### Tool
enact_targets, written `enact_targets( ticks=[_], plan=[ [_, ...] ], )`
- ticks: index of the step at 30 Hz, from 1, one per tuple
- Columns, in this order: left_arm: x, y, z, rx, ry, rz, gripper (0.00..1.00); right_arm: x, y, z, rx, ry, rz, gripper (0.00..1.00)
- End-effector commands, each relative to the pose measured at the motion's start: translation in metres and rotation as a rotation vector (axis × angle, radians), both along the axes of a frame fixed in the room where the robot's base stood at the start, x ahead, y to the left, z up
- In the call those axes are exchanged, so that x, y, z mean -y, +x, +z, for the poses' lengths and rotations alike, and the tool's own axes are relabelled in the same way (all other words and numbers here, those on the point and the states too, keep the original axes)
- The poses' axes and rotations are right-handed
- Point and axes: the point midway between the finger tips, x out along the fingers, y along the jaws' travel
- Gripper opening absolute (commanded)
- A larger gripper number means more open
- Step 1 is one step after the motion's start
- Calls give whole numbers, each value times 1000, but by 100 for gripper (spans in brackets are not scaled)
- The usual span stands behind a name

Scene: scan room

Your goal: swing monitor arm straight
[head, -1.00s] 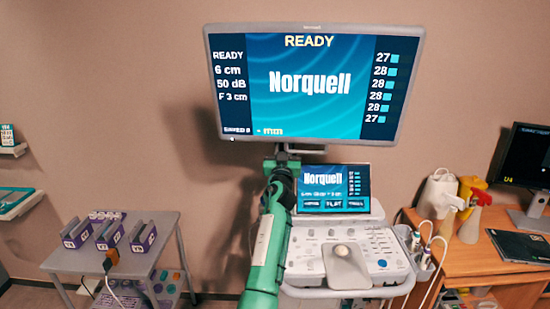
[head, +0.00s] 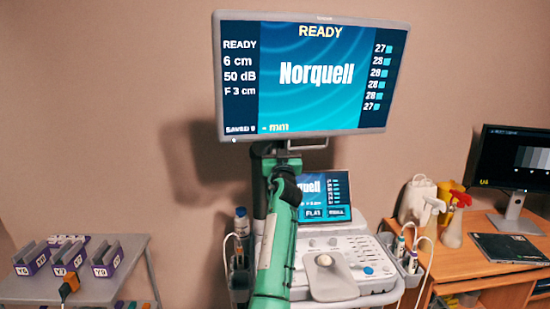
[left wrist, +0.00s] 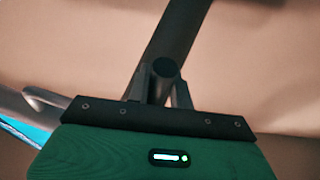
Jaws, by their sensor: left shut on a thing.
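The large monitor (head: 318,75) shows a blue "Norquell" READY screen and hangs above the ultrasound cart (head: 345,265). It looks slightly turned. A pale metal handle (head: 309,147) runs under its lower edge; a pale bar also shows at left in the left wrist view (left wrist: 45,100). My green left arm covers part of the cart. My left gripper (left wrist: 163,88) is just below the monitor, its fingers closed around a dark round bar, seemingly part of the monitor arm (left wrist: 180,35). Most of that arm is hidden in the head view. My right gripper is not seen.
The cart's small console screen (head: 338,190) is partly behind my arm. A bottle (head: 242,222) stands at the cart's left side. A grey table with purple-based holders (head: 68,258) is at left. A wooden desk (head: 480,265) with spray bottles and another monitor (head: 515,160) is at right.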

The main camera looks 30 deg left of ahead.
Motion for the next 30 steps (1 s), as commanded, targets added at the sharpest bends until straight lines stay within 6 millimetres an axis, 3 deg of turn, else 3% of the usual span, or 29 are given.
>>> enact_targets(
  ticks=[10, 11, 14, 23, 30],
  plan=[
    [2, 1, -1, -3, -1, -1, 0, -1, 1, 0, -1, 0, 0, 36],
    [2, 1, -1, -3, -1, -1, 26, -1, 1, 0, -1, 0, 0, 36],
    [1, 1, -1, -3, -1, -1, 43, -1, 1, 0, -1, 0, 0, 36],
    [1, 0, -1, -2, 0, 0, 43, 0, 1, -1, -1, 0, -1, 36],
    [12, -18, -12, -3, 1, 1, 43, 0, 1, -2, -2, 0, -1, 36]
  ],
)
